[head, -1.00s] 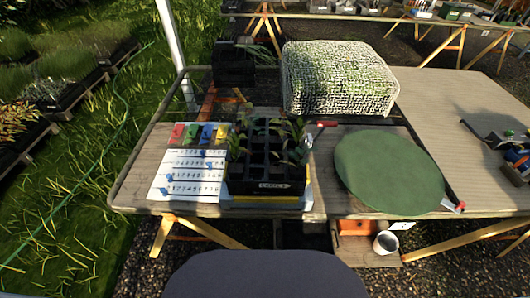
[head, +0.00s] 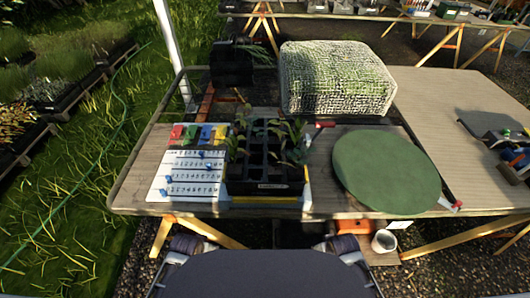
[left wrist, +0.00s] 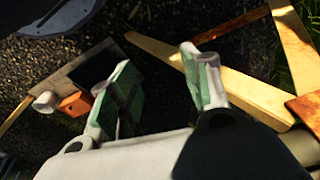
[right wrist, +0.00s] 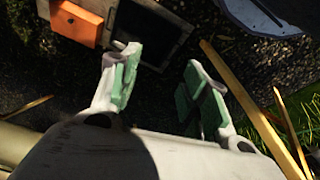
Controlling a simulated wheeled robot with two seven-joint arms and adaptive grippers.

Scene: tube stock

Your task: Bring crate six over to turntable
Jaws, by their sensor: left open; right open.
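A black crate (head: 241,187) with divided cells and leafy plants stands near the front edge of the wooden table. A small label is on its front, too small to read, so I cannot tell its number. The turntable appears to be the flat green disc (head: 385,172) to its right, bare on top and apart from the crate. My left gripper (left wrist: 155,62) is open and empty, over the ground below the table. My right gripper (right wrist: 163,60) is open and empty too. Only parts of my arms show at the bottom of the head view.
A white numbered board (head: 188,172) with coloured tabs lies against the crate's left. A mesh-covered block (head: 336,80) and a dark stack (head: 231,66) stand behind. A white cup (head: 384,242) and an orange box (head: 354,227) sit below the table. The right tabletop (head: 440,100) has free room.

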